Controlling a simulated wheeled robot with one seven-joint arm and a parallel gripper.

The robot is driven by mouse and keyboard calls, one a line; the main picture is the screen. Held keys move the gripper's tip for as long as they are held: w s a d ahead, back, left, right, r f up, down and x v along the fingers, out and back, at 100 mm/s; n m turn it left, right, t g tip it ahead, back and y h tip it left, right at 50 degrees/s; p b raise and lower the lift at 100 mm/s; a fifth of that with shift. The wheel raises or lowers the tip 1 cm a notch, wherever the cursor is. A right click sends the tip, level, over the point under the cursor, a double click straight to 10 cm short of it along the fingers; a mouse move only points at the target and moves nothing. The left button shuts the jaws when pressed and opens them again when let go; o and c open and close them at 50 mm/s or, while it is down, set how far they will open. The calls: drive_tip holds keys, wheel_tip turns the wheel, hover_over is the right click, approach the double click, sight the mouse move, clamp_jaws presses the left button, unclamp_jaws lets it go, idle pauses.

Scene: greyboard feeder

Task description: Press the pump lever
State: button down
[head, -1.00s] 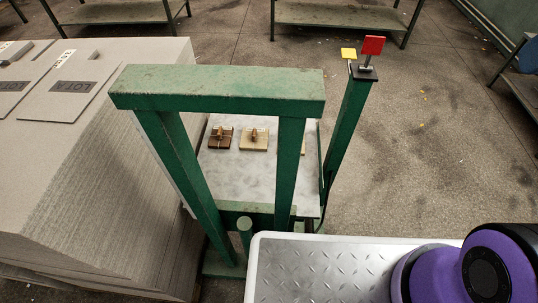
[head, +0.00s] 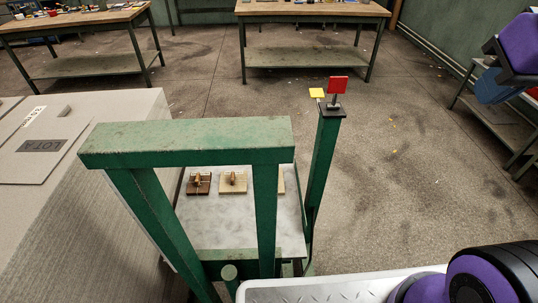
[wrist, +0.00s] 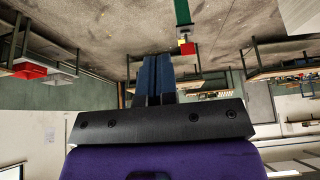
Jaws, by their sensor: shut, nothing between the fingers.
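A red paddle (head: 338,86) and a smaller yellow paddle (head: 316,93) stand on a black plate atop a slim green post (head: 323,150), right of the green feeder frame (head: 190,140). I cannot tell from the frames which is the pump lever. In the head view I cannot make out the fingers; purple arm parts show at right.
A tall stack of greyboard (head: 80,200) stands left of the feeder. Small wooden pieces (head: 233,181) lie on the feeder's grey bed (head: 225,218). Workbenches (head: 310,9) stand at the back, and another bench is at the right. The floor (head: 410,160) right of the post is clear.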

drive_tip(key=w+r+m, duration=0.2)
drive_tip(key=w, duration=0.6)
drive_tip(key=w+r+m, duration=0.3)
drive_tip(key=w, duration=0.5)
drive_tip(key=m+g, duration=0.3)
drive_tip(key=m, duration=1)
hover_over(317, 93)
drive_tip(key=s, duration=0.3)
wheel_tip(317, 93, down, 26)
drive_tip(key=shift+w, duration=0.2)
drive_tip(key=shift+f, duration=0.1)
drive_tip(key=f, duration=0.4)
drive_tip(key=w+f, duration=0.1)
drive_tip(key=f, duration=0.4)
drive_tip(key=w+f, duration=0.1)
drive_tip(key=f, duration=0.3)
drive_tip(key=shift+w+f, duration=0.2)
drive_tip(key=shift+f, duration=0.15)
